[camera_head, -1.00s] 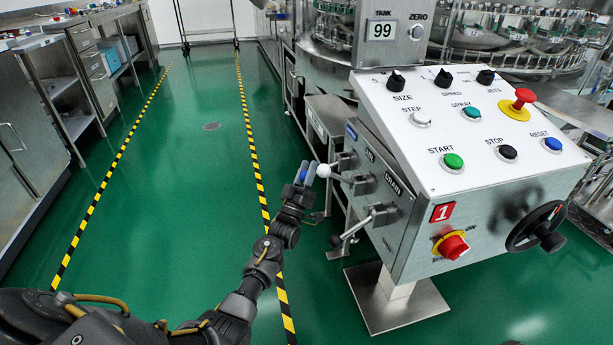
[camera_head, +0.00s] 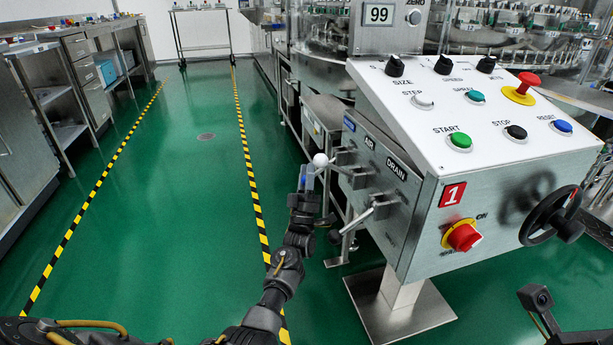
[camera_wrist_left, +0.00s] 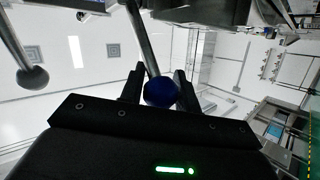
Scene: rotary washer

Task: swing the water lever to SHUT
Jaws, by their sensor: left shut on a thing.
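The water lever ends in a blue ball (camera_wrist_left: 160,93) on a metal rod. In the left wrist view the ball sits between the two dark fingers of my left gripper (camera_wrist_left: 158,86). In the head view my left gripper (camera_head: 307,182) is shut on this knob, left of the console's side face, and mostly hides it. A lever with a white ball (camera_head: 320,160) is just beyond the fingertips. The SHUT mark cannot be read.
The console (camera_head: 470,130) carries buttons, a red rotary switch (camera_head: 463,237) and a black handwheel (camera_head: 550,217). A dark part of my right arm shows at the lower right. The green floor left of the levers is clear.

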